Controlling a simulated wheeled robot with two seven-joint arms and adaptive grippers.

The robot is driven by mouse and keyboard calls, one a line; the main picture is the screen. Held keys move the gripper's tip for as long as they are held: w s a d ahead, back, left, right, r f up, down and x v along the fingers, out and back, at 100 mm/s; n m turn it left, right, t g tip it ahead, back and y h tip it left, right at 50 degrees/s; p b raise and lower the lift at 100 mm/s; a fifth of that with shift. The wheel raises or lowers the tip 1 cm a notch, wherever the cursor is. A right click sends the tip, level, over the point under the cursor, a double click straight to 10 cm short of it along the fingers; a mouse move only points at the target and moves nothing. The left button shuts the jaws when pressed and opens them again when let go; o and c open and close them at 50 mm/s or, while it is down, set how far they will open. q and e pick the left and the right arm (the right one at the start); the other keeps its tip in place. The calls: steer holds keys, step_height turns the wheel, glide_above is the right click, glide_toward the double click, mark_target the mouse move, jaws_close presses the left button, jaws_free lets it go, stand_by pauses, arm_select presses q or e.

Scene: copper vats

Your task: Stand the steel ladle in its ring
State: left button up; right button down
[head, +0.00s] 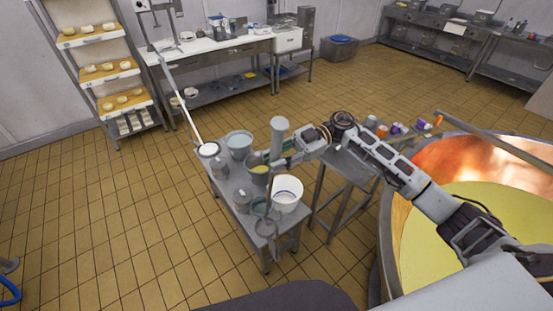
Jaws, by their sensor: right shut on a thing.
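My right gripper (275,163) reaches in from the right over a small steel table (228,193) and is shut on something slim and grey. A thin grey shaft (273,225) runs down below the gripper near the table's front corner. It looks like the steel ladle, but its bowl is not clear. A grey-green ring (263,207) sits at the table's front end, close to the shaft. I cannot tell whether the shaft passes through it or in front of it. My left gripper is out of view.
A copper vat (430,165) fills the right.

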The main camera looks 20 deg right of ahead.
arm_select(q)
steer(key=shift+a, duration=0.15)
arm_select(e)
steer(key=shift+a, duration=0.1)
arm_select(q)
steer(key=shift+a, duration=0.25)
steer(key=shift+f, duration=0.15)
arm_select(e)
steer(key=shift+f, duration=0.15)
steer(key=shift+s+f+b, duration=0.2)
steer(key=shift+f+b, duration=0.3)
steer(key=shift+f, duration=0.1)
steer(key=shift+s+f+b, duration=0.15)
steer(key=shift+f+b, duration=0.35)
steer(key=shift+f, duration=0.1)
arm_select(q)
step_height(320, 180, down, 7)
steer(key=b, duration=0.5)
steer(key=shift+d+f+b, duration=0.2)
steer(key=shift+b, duration=0.15)
arm_select(e)
step_height(320, 180, down, 9)
steer(key=s, duration=0.2)
steer(key=shift+s+r, duration=0.15)
steer(key=shift+r, duration=0.05)
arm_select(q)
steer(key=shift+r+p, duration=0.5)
arm_select(e)
steer(key=shift+d+f, duration=0.1)
steer(key=shift+d, duration=0.1)
